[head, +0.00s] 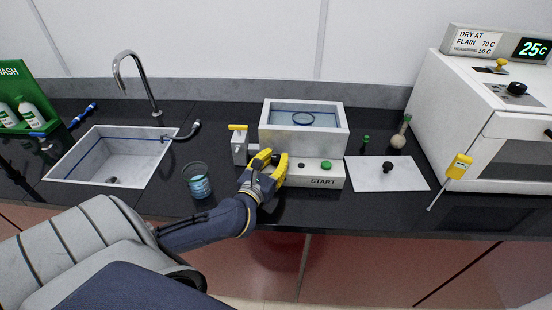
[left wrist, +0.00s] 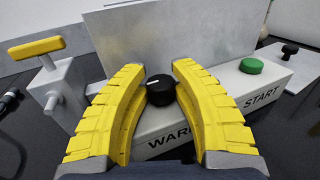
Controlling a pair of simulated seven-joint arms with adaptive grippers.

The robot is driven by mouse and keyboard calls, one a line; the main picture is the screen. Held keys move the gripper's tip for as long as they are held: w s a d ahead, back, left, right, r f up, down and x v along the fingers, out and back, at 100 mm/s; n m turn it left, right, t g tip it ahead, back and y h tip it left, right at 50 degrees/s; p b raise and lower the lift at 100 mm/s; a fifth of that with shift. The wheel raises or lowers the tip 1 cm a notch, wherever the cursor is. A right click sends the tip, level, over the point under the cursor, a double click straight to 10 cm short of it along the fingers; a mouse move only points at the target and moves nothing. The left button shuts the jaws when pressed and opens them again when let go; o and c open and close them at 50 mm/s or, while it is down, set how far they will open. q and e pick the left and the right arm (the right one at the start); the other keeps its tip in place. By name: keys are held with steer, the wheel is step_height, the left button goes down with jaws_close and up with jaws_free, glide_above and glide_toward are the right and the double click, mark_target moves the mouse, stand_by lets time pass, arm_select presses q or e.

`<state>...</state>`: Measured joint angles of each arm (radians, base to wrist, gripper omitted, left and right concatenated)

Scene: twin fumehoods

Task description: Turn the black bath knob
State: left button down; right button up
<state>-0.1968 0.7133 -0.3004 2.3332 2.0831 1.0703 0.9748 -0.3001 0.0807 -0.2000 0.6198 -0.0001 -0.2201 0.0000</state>
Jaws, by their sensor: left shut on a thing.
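The black bath knob (left wrist: 160,90) has a white pointer mark and sits on the bath's pale front panel, above lettering that starts "WAR" and is cut off by a finger. My left gripper (left wrist: 159,76) has its two yellow fingers on either side of the knob and is shut on it. In the head view, my left gripper (head: 270,158) is at the left part of the panel, and its fingers largely hide the knob. The water bath (head: 304,145) is a grey open box with a ring in its water. A green button (head: 326,165) sits above START. My right gripper is not in view.
A yellow-handled tap (head: 238,143) stands left of the bath. A glass beaker (head: 198,181) with blue liquid is near my left forearm. A sink (head: 112,156) lies left. A white plate (head: 387,174) with a black stopper lies right, before the white oven (head: 480,110).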

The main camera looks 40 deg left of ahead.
arm_select(q)
steer(key=shift+m+h, duration=0.4)
steer(key=shift+h, duration=0.2)
steer(key=shift+a+m+h, duration=0.1)
steer(key=shift+m+h, duration=1)
steer(key=shift+h, duration=0.55)
steer(key=shift+m+h, duration=1.1)
steer(key=shift+h, duration=1.05)
steer(key=c, duration=1.1)
jaws_free()
steer(key=shift+n+y, duration=0.3)
steer(key=shift+y, duration=0.5)
